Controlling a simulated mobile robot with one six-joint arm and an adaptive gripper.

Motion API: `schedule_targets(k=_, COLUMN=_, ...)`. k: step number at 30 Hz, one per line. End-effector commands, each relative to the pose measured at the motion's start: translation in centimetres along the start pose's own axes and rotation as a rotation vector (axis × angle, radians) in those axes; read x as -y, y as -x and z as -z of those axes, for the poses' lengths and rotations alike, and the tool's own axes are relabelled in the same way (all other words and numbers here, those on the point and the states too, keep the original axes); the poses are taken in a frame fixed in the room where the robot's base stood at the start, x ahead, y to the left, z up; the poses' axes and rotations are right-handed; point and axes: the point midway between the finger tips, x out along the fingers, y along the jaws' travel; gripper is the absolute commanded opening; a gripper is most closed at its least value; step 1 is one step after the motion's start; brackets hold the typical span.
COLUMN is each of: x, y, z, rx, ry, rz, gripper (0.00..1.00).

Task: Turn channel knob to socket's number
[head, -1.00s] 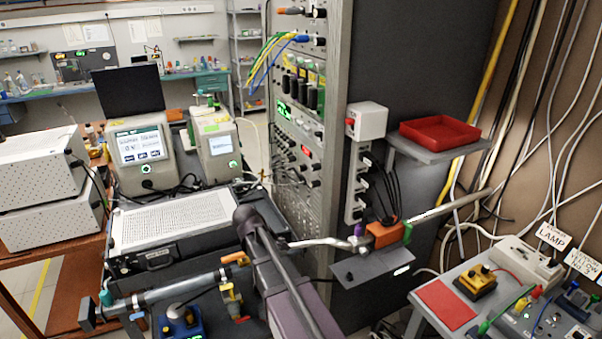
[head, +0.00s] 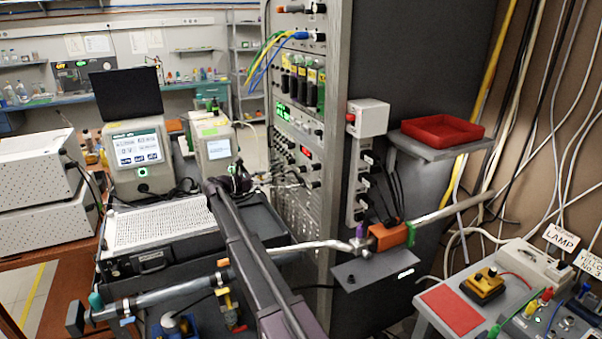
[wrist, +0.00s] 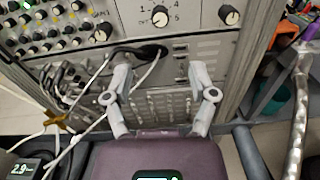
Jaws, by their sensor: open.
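In the wrist view, a round black-and-white knob (wrist: 160,18) sits on a grey rack panel, with printed digits around it; 1, 4 and 5 are legible. My gripper (wrist: 160,72) is open and empty. Its two grey fingers point at the panel area below this knob, apart from it. A black plug (wrist: 150,52) with pale cables is in the panel between and beyond the fingertips. I cannot tell which number belongs to the socket. In the head view, my gripper (head: 243,180) is small and dark beside the rack (head: 305,215), and the numbered knob cannot be made out.
Another knob (wrist: 229,15) is to the right and one (wrist: 103,32) to the left. Loose cables hang left of my gripper. A metal pipe (head: 310,247) crosses behind my arm, right of it. A perforated-top box (head: 160,225) stands left of my arm.

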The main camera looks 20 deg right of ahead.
Motion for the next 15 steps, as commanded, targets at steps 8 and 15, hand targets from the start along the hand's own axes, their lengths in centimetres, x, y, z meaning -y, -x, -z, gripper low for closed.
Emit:
schedule_targets(k=8, x=-0.04, y=0.07, z=-0.07, rx=0.003, ry=0.003, rz=-0.001, gripper=0.74)
schedule_targets(k=15, x=-0.02, y=-0.37, z=-0.05, rx=0.002, ry=0.002, rz=0.0, gripper=0.74)
